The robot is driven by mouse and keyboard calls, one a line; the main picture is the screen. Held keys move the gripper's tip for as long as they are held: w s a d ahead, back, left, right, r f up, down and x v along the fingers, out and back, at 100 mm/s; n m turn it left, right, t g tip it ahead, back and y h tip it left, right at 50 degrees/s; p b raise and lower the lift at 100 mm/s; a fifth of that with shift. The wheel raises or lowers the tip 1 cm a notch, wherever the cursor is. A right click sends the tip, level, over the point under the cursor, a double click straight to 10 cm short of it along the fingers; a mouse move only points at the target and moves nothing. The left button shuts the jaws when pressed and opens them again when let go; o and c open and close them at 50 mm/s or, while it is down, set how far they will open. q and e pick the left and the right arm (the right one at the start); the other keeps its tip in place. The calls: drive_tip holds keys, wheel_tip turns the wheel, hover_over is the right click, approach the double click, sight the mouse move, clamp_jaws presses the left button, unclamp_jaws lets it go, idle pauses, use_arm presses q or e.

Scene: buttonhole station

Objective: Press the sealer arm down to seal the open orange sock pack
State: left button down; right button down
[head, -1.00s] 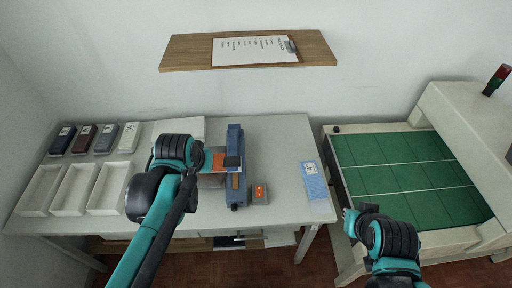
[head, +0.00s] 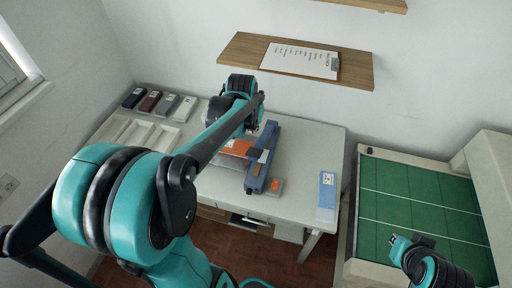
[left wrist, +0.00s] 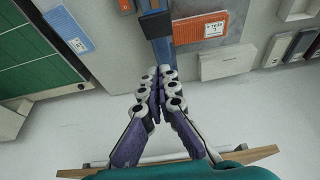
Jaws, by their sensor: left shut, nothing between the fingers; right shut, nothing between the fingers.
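The blue sealer (head: 256,177) stands on the table, its long arm running front to back; it also shows in the left wrist view (left wrist: 162,45), with a dark block across it. I cannot tell how far the arm is raised. The orange sock pack (head: 238,147) lies against the sealer's left side; in the left wrist view its orange face (left wrist: 200,27) carries a white label. My left gripper (left wrist: 153,78) is shut and empty near the sealer's back end; contact is unclear.
A small grey box with an orange button (head: 275,185) sits right of the sealer. A blue-and-white pack (head: 327,190) lies near the table's right edge. Trays (head: 160,136) and several packs stand at the left. A wall shelf (head: 240,48) with a clipboard hangs behind, close to my left gripper.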

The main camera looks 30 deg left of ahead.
use_arm(q)
drive_tip(key=b, duration=0.1)
hover_over(256, 151)
drive_tip(key=f, duration=0.9)
drive_tip(key=shift+w+f, duration=0.2)
drive_tip(key=shift+f, duration=0.2)
drive_tip(key=shift+s+f+b, duration=0.15)
drive_tip(key=shift+s+f, duration=0.15)
drive_tip(key=shift+f, duration=0.25)
drive_tip(key=shift+s+f+b, duration=0.15)
drive_tip(key=shift+s+f, duration=0.1)
drive_tip(key=shift+f, duration=0.25)
drive_tip(key=shift+s+d+f, duration=0.15)
drive_tip(key=shift+s+f, duration=0.15)
drive_tip(key=shift+f, duration=0.2)
